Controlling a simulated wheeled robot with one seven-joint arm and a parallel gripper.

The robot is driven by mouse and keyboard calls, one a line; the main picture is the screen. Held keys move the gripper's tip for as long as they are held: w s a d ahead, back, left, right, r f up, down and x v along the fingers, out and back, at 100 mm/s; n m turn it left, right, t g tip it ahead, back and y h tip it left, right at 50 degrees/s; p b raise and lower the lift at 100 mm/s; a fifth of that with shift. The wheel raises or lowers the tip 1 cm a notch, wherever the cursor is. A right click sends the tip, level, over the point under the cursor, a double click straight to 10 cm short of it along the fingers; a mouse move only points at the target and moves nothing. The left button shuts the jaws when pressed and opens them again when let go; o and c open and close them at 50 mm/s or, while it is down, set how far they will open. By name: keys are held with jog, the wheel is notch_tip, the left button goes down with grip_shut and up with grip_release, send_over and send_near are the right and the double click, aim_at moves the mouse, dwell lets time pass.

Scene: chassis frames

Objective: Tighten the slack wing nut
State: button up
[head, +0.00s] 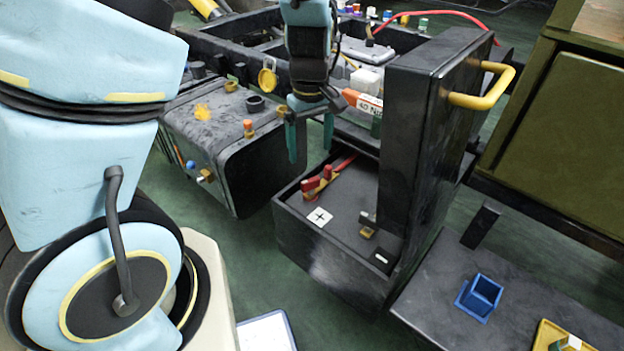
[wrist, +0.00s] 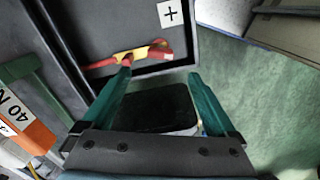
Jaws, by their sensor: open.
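My gripper (head: 312,150) hangs open and empty, fingers down, above the back left edge of the open black battery box (head: 330,275). In the wrist view both green fingers (wrist: 162,85) are spread, with a dark block (wrist: 160,108) visible beyond and between them. A red cable end with a yellow part (head: 320,184) lies inside the box near a white plus label (head: 319,217); it also shows in the wrist view (wrist: 138,54), ahead of the fingertips. A small brass-coloured part (head: 367,232) sits near the minus label (head: 381,258). I cannot tell which part is the wing nut.
The box's upright lid with a yellow handle (head: 485,85) stands right of my gripper. A dark tank (head: 225,140) is at left. An orange and white "40 N" tag (head: 364,102) is close by the gripper. A blue holder (head: 479,297) sits on the right-hand shelf.

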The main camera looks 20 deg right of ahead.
aim_at(310, 180)
notch_tip(310, 180, down, 9)
dwell(0.3)
jog(key=c, duration=1.4)
